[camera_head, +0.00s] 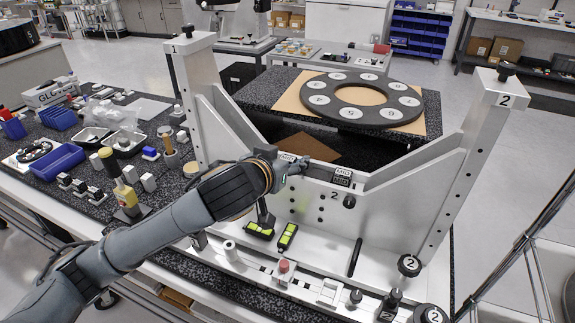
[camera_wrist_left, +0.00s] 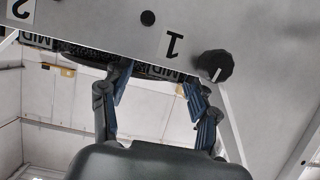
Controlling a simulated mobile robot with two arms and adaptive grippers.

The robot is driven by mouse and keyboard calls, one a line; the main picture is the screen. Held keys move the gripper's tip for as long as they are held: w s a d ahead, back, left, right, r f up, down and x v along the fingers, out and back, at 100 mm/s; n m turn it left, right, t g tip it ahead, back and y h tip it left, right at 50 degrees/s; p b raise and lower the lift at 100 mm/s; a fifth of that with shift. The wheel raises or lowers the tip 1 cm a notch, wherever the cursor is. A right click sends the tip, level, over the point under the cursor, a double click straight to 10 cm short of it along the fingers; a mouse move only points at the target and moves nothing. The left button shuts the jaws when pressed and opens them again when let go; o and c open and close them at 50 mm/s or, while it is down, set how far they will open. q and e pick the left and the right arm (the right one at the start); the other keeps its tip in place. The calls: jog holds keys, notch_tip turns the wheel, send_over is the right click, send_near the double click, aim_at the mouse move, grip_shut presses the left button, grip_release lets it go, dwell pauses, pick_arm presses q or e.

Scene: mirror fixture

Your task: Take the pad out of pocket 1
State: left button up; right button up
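The mirror fixture (camera_head: 310,203) is a pale metal frame with a numbered wall. My left gripper (camera_head: 291,166) reaches over the wall's top edge, left of the number 2, and hides part of it. In the left wrist view, the gripper (camera_wrist_left: 157,85) is open, its two blue-padded fingers apart. A dark pad with MID labels (camera_wrist_left: 143,68) lies along the edge by the number 1, close to the fingertips. I cannot tell whether they touch it. Another MID-labelled pad (camera_head: 342,179) sits by the number 2. My right gripper is not in view.
Two tall posts flank the wall. A black ring with white discs (camera_head: 362,98) lies on a brown board behind it. Black knobs (camera_head: 409,265) stand at the front right. Bottles, trays and small parts crowd the table at the left.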

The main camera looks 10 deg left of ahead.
pick_arm(q)
jog(key=c, duration=1.2)
jog(key=shift+r, duration=0.6)
notch_tip(320, 180, up, 2)
jog(key=shift+r, duration=0.15)
jog(key=s+r+b, duration=0.2)
jog(key=s+r, duration=0.1)
jog(key=s, duration=0.1)
jog(key=s+r+b, duration=0.2)
jog(key=s+r, duration=0.1)
jog(key=s, duration=0.2)
jog(key=s+r+b, duration=0.2)
jog(key=s+r, duration=0.1)
jog(key=s, duration=0.2)
jog(key=shift+a+r+b, duration=0.15)
jog(key=shift+r+b, duration=0.05)
jog(key=shift+b, duration=0.15)
